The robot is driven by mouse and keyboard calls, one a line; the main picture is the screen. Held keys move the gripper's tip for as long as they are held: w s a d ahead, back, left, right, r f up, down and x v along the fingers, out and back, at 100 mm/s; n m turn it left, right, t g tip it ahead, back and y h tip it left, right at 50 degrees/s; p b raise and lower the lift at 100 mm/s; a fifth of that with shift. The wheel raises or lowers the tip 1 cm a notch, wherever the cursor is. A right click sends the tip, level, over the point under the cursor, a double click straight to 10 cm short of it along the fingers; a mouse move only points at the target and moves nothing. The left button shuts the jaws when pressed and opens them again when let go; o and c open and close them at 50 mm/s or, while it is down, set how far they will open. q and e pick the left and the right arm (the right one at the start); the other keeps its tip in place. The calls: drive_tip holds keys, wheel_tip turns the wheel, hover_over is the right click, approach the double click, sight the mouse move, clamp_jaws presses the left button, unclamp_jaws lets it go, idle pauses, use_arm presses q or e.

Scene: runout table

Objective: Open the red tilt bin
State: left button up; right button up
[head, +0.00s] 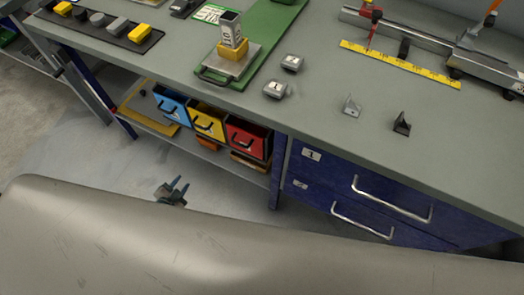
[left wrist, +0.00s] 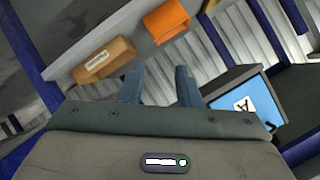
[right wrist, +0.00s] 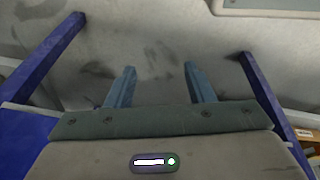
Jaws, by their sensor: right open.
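The red tilt bin (head: 246,140) is the rightmost of three bins in a row under the bench top, beside the blue drawer cabinet. It has a dark handle on its front; I cannot tell how far it is tilted. My left gripper (head: 174,188) is in front of and below the bins, apart from them, open and empty. In the left wrist view, its fingers (left wrist: 158,82) point towards a shelf, with a blue bin (left wrist: 247,102) at the right; the red bin is not visible there. My right gripper (right wrist: 160,84) is open and empty above grey floor.
A yellow bin (head: 209,123) and a blue bin (head: 171,104) stand left of the red one. An orange box (left wrist: 166,20) and a brown box (left wrist: 104,60) sit on the lower shelf. Blue bench legs (right wrist: 50,60) flank my right gripper. The drawer cabinet (head: 330,185) has metal handles.

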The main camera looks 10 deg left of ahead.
use_arm(q)
drive_tip(key=w+d+r+m+t+h+b, duration=0.2)
drive_tip(key=w+r+m+t+h+b, duration=0.15)
drive_tip(key=w+r+m, duration=0.2)
use_arm(e)
drive_tip(key=w+a+r+t+b, duration=0.1)
drive_tip(key=w+r+b, duration=0.2)
drive_tip(key=r, duration=0.3)
drive_tip(key=w+a+r+b, duration=0.2)
drive_tip(key=r+b, duration=0.1)
drive_tip(key=r, duration=0.3)
use_arm(q)
drive_tip(key=m+g+h+b, duration=0.3)
drive_tip(key=m+g+h, duration=0.4)
drive_tip(key=m+h, duration=0.8)
approach(238, 144)
drive_tip(key=r+m+y, duration=0.1)
drive_tip(key=m+y, duration=0.1)
drive_tip(key=p+x, duration=0.1)
drive_tip(key=x, duration=0.8)
drive_tip(key=shift+d+r, duration=0.1)
drive_tip(key=shift+d, duration=0.3)
use_arm(e)
drive_tip(key=v, duration=0.9)
drive_tip(key=shift+d+r+n, duration=0.3)
drive_tip(key=shift+d+r, duration=0.15)
use_arm(q)
drive_tip(key=shift+c, duration=0.2)
use_arm(e)
drive_tip(key=shift+w, duration=0.1)
